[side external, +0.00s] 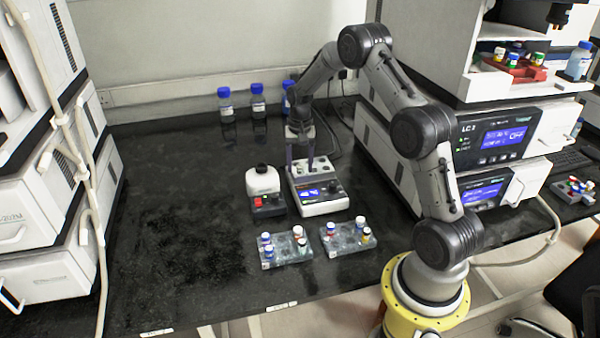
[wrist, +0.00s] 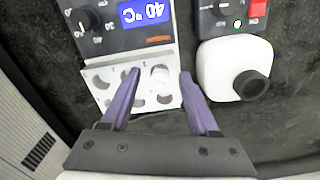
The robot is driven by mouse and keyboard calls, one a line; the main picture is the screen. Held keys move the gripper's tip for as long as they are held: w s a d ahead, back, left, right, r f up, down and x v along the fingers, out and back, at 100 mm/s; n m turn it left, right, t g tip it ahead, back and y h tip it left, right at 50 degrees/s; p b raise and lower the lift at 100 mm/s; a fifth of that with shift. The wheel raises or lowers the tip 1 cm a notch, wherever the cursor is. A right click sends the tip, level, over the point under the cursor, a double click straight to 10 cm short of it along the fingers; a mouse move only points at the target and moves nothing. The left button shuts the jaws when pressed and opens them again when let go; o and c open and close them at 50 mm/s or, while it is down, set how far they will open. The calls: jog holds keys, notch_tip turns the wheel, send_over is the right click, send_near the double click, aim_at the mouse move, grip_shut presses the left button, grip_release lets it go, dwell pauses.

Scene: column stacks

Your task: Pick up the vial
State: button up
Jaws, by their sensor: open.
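A white-topped vial (wrist: 160,76) stands in a hole of the light multi-hole block (wrist: 101,106) on the hotplate. My gripper (wrist: 159,73) is open, with its two purple fingers at the block, one on each side of the vial in the picture. I cannot tell whether the fingertips touch the vial or how far above the block they are. In the side view my gripper (side external: 308,165) points down at the block on the hotplate (side external: 322,207), and the vial is not clearly visible there.
A white device with a black knob (side external: 262,181) stands close beside the hotplate. Two racks with colour-capped vials (side external: 285,247) (side external: 347,237) lie in front. Blue-capped bottles (side external: 258,100) stand at the back. The bench to the left is clear.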

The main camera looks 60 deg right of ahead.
aim_at(301, 166)
grip_shut()
jog(key=shift+r, duration=0.15)
jog(key=shift+r, duration=0.25)
notch_tip(301, 166, up, 3)
jog(key=shift+s+r, duration=0.1)
jog(key=shift+s, duration=0.05)
jog(key=s+a+r, duration=0.7)
jog(key=s+r, duration=0.2)
jog(key=s, duration=0.3)
jog(key=shift+w, duration=0.1)
